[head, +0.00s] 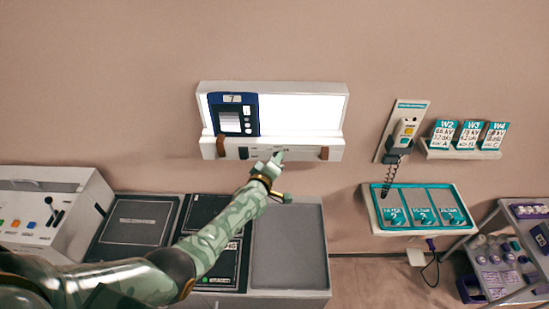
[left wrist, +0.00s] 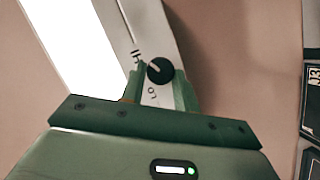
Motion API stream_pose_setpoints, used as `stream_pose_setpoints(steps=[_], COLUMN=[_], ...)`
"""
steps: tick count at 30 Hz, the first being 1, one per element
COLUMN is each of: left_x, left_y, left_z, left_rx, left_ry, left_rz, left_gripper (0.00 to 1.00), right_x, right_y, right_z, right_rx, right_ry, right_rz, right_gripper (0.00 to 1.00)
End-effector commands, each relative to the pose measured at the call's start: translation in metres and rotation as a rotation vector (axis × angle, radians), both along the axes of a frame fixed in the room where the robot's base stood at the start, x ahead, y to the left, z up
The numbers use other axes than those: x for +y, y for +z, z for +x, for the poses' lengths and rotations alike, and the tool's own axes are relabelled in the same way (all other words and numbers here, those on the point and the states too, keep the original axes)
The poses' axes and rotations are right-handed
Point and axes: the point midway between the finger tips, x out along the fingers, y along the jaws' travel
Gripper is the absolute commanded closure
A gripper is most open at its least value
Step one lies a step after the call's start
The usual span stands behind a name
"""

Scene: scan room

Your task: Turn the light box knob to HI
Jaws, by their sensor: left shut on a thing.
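The light box (head: 345,125) is a white wall unit with a brightly lit panel and a lower front ledge. Its knob (left wrist: 160,70) is small, round and black, and shows in the left wrist view on the white front strip. Lettering that looks like HI and LO stands around it. A faint light mark shows on the knob's left part; I cannot tell the exact setting. My left gripper (head: 274,157) is at the ledge, its fingers (left wrist: 160,92) on both sides of the knob and shut on it. In the head view the gripper hides the knob. My right gripper is out of view.
A blue-framed film card (head: 233,100) stands at the light box's left. Below are a counter with a grey tray (head: 290,245) and a control console (head: 45,205). A wall handset (head: 404,130), a teal-framed switch panel (head: 422,208) and a shelf of cards (head: 460,153) are right.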

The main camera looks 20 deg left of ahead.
Motion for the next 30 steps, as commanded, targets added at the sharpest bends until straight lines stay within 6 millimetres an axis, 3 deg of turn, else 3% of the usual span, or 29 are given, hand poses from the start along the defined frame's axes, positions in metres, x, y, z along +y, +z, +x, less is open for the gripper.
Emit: stream_pose_setpoints(steps=[16,17,18,30], left_x=[-0.001,-0.001,-0.001,-0.0003], left_y=[-0.0034,-0.0034,-0.0032,0.0016], left_z=[-0.0018,-0.0018,-0.0018,-0.0076], left_rx=[0.013,0.013,0.012,0.009], left_ry=[-0.002,-0.002,-0.002,-0.001], left_rz=[0.024,0.024,0.024,0.02], left_gripper=[0.92,0.61,0.5,0.48], right_x=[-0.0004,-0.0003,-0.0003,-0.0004], right_y=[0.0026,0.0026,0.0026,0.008], right_z=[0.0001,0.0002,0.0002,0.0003], right_rx=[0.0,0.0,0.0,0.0], right_ry=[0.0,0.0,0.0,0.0], right_rz=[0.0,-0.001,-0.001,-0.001], right_gripper=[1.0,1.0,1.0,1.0])
